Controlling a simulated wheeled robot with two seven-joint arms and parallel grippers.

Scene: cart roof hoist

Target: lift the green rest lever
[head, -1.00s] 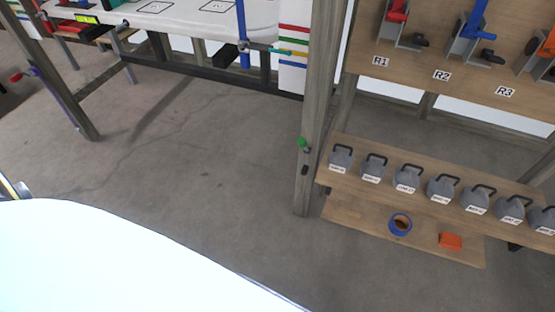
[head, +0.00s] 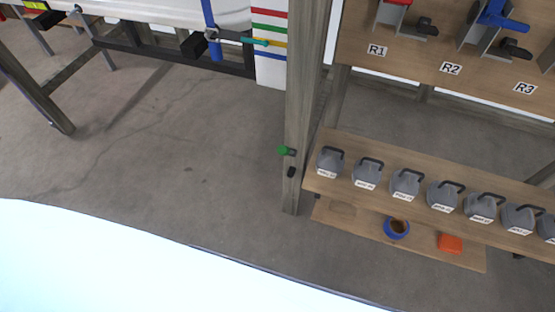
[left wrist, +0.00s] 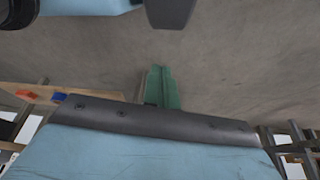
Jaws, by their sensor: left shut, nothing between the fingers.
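In the head view a small green knob (head: 283,150) sticks out from the left side of a grey wooden post, on a short dark mount; it looks like the green rest lever. A small black piece sits on the post just below it. No gripper shows near it in the head view. In the left wrist view my left gripper (left wrist: 161,86) shows as two green fingers lying together, shut and empty, over bare floor. The lever cannot be made out in the wrist view. My right gripper is in neither view.
Right of the post, a wooden shelf (head: 323,184) bears several grey weights. Below it, a lower board (head: 345,222) holds a blue ring (head: 397,227) and an orange block (head: 450,243). Brackets labelled R1, R2 and R3 hang above. The concrete floor (head: 180,150) left of the post is clear.

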